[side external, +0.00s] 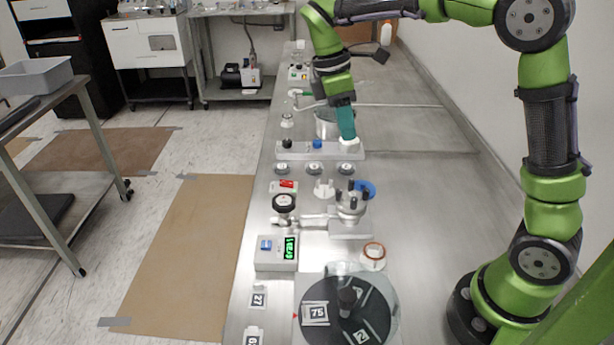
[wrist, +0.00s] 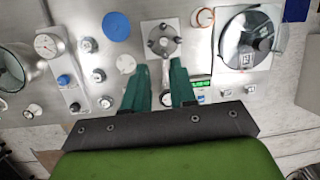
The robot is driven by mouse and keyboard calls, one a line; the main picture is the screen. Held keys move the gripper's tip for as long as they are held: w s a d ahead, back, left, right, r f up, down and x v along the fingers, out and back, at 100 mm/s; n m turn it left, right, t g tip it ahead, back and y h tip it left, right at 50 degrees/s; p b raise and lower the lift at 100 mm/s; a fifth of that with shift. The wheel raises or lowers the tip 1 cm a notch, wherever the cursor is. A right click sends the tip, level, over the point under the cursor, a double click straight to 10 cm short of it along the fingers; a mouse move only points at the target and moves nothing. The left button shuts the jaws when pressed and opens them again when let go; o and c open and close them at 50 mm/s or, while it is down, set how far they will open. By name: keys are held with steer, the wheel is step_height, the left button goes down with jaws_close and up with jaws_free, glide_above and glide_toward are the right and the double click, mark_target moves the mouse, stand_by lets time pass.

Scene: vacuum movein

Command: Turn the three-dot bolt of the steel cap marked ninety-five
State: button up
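A steel cap with several dark upright bolts (side external: 350,204) stands on a square flange in mid-bench. It also shows at the top centre of the wrist view (wrist: 163,41). I cannot read a ninety-five mark or bolt dots. My gripper (side external: 348,138) has teal fingers and hangs farther along the bench than the cap, over a grey strip with knobs. In the wrist view the two fingertips (wrist: 160,64) are apart, with no held object visible between them. The cap lies just beyond them in that picture, clear of the fingers.
A dark round plate (side external: 346,312) with a tag reading 75 lies at the near end. A box with a green display (side external: 276,253), a black handwheel (side external: 284,202) and a blue disc (side external: 366,189) surround the cap. The bench's right side is clear.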

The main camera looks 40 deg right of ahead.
steer(key=w+m, duration=0.1)
steer(key=m, duration=0.1)
steer(key=m+g, duration=0.1)
steer(key=m, duration=0.1)
glide_toward(366, 189)
steer(key=shift+h, duration=0.4)
steer(key=x, duration=0.9)
steer(key=shift+a, duration=0.4)
jaws_close()
